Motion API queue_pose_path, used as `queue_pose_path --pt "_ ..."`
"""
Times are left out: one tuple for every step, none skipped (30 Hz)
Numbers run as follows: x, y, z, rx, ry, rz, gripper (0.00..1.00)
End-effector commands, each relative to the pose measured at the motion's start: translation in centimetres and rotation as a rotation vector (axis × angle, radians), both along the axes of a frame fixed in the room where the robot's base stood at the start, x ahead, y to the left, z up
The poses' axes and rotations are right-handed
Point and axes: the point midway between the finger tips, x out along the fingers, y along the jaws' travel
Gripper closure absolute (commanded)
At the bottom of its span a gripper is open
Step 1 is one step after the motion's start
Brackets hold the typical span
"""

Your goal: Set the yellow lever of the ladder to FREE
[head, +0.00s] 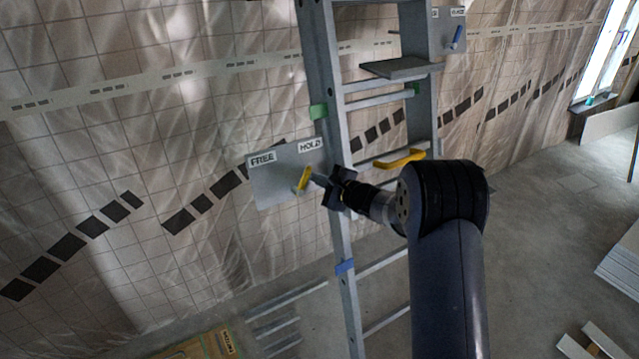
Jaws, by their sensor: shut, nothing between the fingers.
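The ladder (327,73) is grey metal and stands in front of the tiled wall. A grey plate (270,187) on its left side bears a FREE label (263,159) at left and a HOLD label (310,145) at right. The yellow lever (303,180) sits on this plate, below the labels and nearer HOLD, tilted up to the right. My gripper (318,179) is shut with nothing in it, its tips just right of the lever. Whether they touch it I cannot tell. My arm comes in from the lower right and hides part of the ladder.
A yellow handle (400,159) sits on the ladder behind my wrist. A shelf (401,67) juts from the ladder. Panels (622,255) lie at right; a box (195,347) lies lower left.

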Motion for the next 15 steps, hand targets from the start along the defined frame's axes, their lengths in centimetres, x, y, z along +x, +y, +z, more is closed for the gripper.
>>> queue_pose_path --pt "0.01 0.03 -0.03 -0.005 -0.004 0.002 1.00" --pt "0.01 0.04 -0.03 -0.009 -0.007 0.003 1.00" --pt "0.01 0.06 -0.01 -0.013 -0.009 0.004 1.00" --pt "0.00 0.07 0.00 -0.017 -0.012 0.006 1.00" --pt "-0.01 0.10 0.03 -0.021 -0.015 0.008 1.00" --pt "-0.01 0.12 0.06 -0.026 -0.018 0.010 1.00" --pt "-0.01 0.13 0.09 -0.030 -0.021 0.011 1.00" --pt "-0.01 0.15 0.13 -0.034 -0.024 0.012 1.00" --pt "-0.02 0.18 0.17 -0.039 -0.028 0.014 1.00" --pt "-0.02 0.21 0.20 -0.044 -0.031 0.016 1.00" --pt "-0.03 0.24 0.22 -0.049 -0.034 0.018 1.00" --pt "-0.04 0.27 0.22 -0.056 -0.040 0.021 1.00" --pt "-0.04 0.31 0.24 -0.062 -0.044 0.023 1.00" --pt "-0.06 0.35 0.25 -0.070 -0.049 0.026 1.00" --pt "-0.07 0.41 0.29 -0.082 -0.058 0.031 1.00"
